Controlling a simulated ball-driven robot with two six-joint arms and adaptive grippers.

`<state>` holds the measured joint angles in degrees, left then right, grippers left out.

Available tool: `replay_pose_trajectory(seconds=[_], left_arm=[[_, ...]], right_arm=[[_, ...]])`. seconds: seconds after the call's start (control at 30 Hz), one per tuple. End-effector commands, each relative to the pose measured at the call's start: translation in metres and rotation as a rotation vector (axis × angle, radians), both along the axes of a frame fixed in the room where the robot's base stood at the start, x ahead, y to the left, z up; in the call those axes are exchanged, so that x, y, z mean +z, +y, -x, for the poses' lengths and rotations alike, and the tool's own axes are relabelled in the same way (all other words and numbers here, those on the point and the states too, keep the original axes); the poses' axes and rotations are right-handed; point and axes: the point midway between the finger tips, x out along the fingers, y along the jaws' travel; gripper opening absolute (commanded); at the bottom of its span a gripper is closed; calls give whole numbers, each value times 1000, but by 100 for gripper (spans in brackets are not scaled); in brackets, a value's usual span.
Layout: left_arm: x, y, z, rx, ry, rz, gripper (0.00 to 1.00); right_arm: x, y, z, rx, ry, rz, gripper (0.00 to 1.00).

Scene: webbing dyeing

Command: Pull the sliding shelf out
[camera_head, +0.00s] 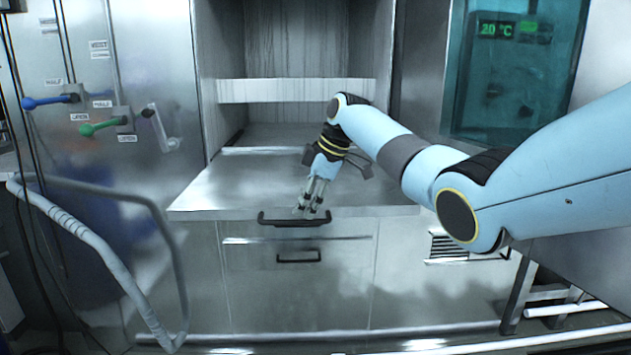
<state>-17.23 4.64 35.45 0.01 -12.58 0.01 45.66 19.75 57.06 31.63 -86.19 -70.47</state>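The sliding shelf (225,190) is a flat metal plate that juts out from the open cabinet bay. A dark bar handle (272,221) sits on its front edge. My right gripper (311,212) points down at the right part of this handle, with its fingertips at or just behind the bar. The fingers look close together, but I cannot tell whether they are closed around the bar. My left gripper is out of view.
Below the shelf is a drawer front with a smaller dark handle (298,257). Blue (50,101) and green (103,127) valve levers are on the left panel. A pale hose (95,245) loops at lower left. A teal window (510,75) is at right.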

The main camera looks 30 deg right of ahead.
Motion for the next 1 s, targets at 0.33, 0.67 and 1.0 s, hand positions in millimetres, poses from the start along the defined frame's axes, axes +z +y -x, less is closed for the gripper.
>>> replay_pose_trajectory(seconds=[0.33, 0.67, 1.0], left_arm=[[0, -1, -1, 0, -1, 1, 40], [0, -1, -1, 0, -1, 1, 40], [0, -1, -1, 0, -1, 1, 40]], right_arm=[[63, -17, 23, -1, -2, 2, 36], [74, -20, 28, -1, 1, 0, 36], [74, -20, 28, -1, 0, 1, 36]])
